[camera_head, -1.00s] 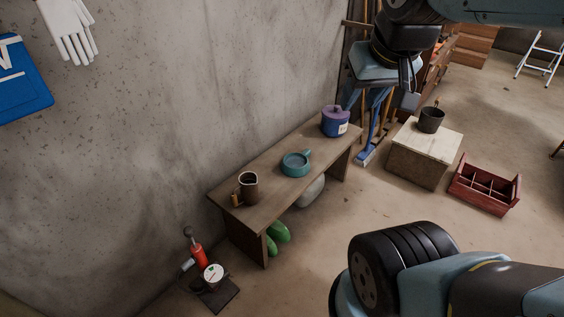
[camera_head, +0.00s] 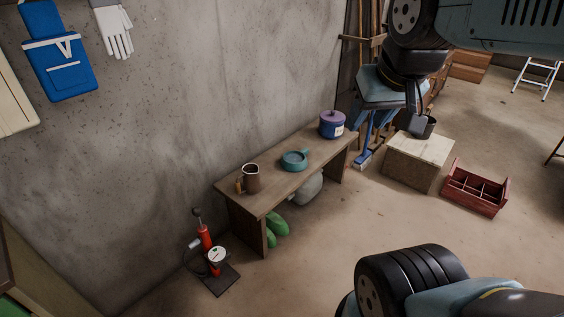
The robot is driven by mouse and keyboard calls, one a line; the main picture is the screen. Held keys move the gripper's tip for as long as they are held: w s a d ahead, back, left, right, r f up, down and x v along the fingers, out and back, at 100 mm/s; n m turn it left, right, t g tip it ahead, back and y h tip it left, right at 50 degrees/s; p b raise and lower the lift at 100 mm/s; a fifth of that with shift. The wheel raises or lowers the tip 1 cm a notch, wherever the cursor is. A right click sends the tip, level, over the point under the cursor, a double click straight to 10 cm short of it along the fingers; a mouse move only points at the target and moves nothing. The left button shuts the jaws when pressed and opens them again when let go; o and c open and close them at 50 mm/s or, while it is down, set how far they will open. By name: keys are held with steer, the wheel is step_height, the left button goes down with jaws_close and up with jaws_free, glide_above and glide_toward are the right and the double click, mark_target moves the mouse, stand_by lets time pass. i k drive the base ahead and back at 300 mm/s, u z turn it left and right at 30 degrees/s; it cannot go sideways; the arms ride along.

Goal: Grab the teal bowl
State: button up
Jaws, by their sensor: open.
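The teal bowl (camera_head: 294,161) is a shallow round bowl with a short handle at its right. It sits upright on the middle of a low wooden bench (camera_head: 271,190) along the concrete wall. My gripper (camera_head: 418,122) hangs from my arm at the upper right, to the right of the bowl and apart from it. It is open, with nothing seen between its fingers. It partly covers a dark pot (camera_head: 430,128) in the picture.
On the bench, a brown mug (camera_head: 251,178) stands left of the bowl and a purple-lidded blue jar (camera_head: 332,125) right of it. A wooden box (camera_head: 418,162) and a red divided crate (camera_head: 474,190) stand at right. A red pump (camera_head: 206,240) stands left. Floor before the bench is clear.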

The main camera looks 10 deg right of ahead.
mark_target(291, 161)
steer(key=z, duration=0.05)
steer(key=i, duration=0.9)
steer(key=z, duration=2.2)
steer(key=k, duration=0.85)
steer(key=u, duration=0.05)
